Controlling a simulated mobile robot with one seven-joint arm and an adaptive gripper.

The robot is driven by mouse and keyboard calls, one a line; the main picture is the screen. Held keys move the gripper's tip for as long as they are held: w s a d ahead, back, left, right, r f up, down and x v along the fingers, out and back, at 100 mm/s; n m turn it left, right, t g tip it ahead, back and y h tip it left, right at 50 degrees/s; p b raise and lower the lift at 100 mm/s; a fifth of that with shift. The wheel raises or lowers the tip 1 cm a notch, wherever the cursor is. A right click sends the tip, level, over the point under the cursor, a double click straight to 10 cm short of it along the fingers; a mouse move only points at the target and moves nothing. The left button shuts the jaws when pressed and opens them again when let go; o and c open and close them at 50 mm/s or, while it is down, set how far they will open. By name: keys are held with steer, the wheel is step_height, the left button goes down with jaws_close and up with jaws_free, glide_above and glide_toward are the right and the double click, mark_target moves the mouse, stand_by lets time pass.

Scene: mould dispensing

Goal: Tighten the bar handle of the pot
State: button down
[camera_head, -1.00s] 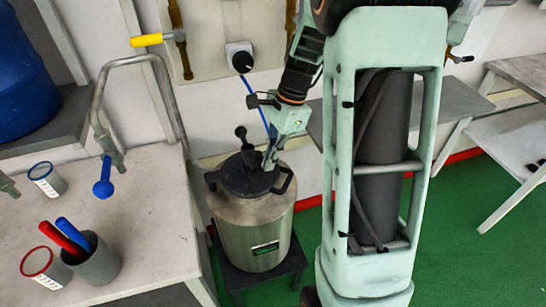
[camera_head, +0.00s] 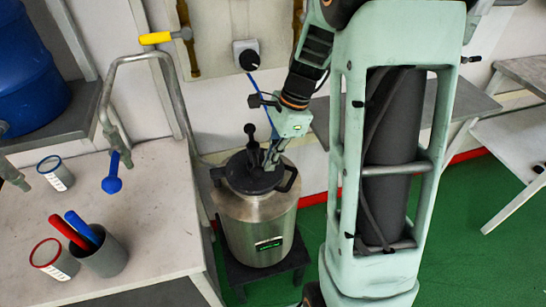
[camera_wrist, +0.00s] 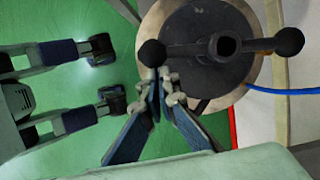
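The steel pot (camera_head: 258,222) stands upright with a dark lid (camera_head: 236,178). Its black bar handle (camera_head: 251,142) rises above the lid. In the wrist view the bar handle (camera_wrist: 264,44) lies across the lid, with a black ball at each end and a round hub in the middle. My gripper (camera_head: 270,160) points down at the lid's right part, beside the handle. In the wrist view my gripper (camera_wrist: 164,76) has its fingertips close together just below the left ball. It looks shut with nothing between the fingers. I cannot tell whether the fingers touch the ball.
The pot stands on a low dark stand (camera_head: 240,278). A pale table (camera_head: 150,215) is at left, with a grey cup (camera_head: 104,260) of pens, small jars and a bent metal pipe (camera_head: 165,70). A blue hose (camera_head: 252,84) runs behind the pot.

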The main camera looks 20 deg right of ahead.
mark_target(254, 169)
steer(key=shift+s+a+r+m+t+p, duration=0.1)
steer(key=shift+s+a+m+t+p, duration=0.1)
steer(key=shift+a+m+p, duration=0.3)
steer(key=shift+s+a+r+m+t+p, duration=0.1)
steer(key=shift+a+m+t+p, duration=0.1)
steer(key=shift+a+m+p, duration=0.3)
steer(key=a+m+p, duration=0.2)
steer(key=m, duration=0.1)
steer(key=shift+w+t, duration=0.1)
steer(key=shift+t, duration=0.3)
steer(key=w+a+m+t+h+p, duration=0.1)
steer(key=w+a+m+p, duration=0.4)
steer(key=p, duration=0.4)
steer(key=shift+a+f+m+h, duration=0.2)
steer(key=shift+a+m+h, duration=0.1)
steer(key=shift+a+m, duration=0.6)
steer(key=shift+w+t, duration=0.1)
steer(key=shift+t, duration=0.2)
